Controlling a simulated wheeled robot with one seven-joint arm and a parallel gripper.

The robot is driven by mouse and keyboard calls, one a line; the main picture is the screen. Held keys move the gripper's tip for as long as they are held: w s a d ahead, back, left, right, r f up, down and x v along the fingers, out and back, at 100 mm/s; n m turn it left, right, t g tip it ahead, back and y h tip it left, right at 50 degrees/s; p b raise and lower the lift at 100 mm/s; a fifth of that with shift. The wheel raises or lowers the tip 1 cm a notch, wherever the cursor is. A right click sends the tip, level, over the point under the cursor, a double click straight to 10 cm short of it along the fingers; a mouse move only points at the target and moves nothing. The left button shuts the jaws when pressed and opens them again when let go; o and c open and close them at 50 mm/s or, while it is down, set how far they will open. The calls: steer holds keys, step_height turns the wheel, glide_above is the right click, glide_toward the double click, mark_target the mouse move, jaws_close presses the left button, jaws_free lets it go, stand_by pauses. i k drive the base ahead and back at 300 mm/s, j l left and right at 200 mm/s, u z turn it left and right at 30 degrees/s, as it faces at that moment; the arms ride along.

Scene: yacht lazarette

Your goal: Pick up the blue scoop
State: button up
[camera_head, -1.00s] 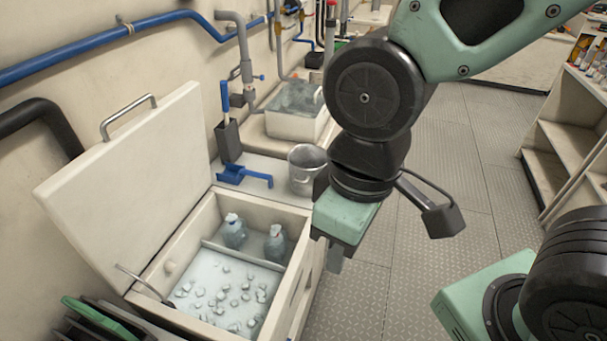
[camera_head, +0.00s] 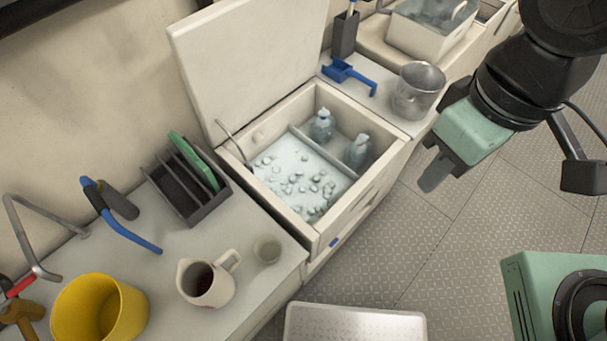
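The blue scoop (camera_head: 348,73) lies on the pale counter behind the open cool box, left of a metal bucket (camera_head: 418,90). Its handle points to the right, toward the bucket. A dark upright holder (camera_head: 345,36) stands just behind the scoop. My gripper (camera_head: 437,176) hangs over the floor to the right of the cool box, apart from the scoop and the bucket. It points down and left; I cannot tell from this angle whether its fingers are open.
The cool box (camera_head: 318,237) has its lid (camera_head: 250,60) raised and holds ice and two bottles. A pale tray (camera_head: 355,325) is at the bottom. The floor (camera_head: 440,240) is clear.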

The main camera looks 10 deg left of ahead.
mark_target(339, 71)
steer(key=k, duration=0.6)
steer(key=u, duration=1.45)
steer(key=i+l, duration=0.1)
steer(key=l, duration=0.5)
steer(key=i+l+u, duration=0.1)
steer(key=l, duration=0.55)
steer(key=i+l, duration=0.1)
steer(key=l, duration=0.5)
steer(key=i+l+u, duration=0.1)
steer(key=l, duration=0.5)
steer(key=i+l, duration=0.1)
steer(key=l, duration=0.55)
